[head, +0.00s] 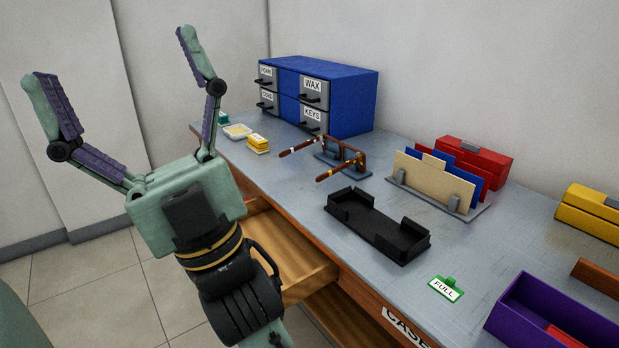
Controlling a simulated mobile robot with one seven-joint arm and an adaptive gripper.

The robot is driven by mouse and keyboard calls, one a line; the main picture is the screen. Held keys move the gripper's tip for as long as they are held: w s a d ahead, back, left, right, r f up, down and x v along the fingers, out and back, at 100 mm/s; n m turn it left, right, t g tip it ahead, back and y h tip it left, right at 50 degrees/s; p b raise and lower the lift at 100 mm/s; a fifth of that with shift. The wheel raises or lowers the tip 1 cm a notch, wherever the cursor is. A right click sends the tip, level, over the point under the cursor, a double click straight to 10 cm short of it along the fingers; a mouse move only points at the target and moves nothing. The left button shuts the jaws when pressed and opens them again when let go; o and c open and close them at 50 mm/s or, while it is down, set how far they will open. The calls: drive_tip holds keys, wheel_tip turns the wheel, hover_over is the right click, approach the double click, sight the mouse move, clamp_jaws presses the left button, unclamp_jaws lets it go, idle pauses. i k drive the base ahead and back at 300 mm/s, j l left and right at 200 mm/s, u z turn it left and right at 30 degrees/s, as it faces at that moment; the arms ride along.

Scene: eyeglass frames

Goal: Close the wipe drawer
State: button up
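A wooden drawer (296,259) stands pulled out from the desk front, below the tabletop. Its front is hidden behind my gripper and wrist, so I cannot read a wipe label on it. My gripper (113,62) is open and empty, with its two fingers spread wide and pointing up. It is raised to the left of the desk, in front of the open drawer in the picture, and its distance from the drawer is hard to judge.
A blue cabinet (345,100), eyeglasses (351,165), a black tray (378,226), a file holder (438,185) and a purple box (550,310) stand on the desk (300,205). Another wooden part (345,316) shows lower under the desk. Floor (85,285) is clear at left.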

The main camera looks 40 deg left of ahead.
sight(304, 269)
drive_tip(key=u, duration=1.7)
drive_tip(key=i+l+u, duration=0.15)
drive_tip(key=i, duration=0.35)
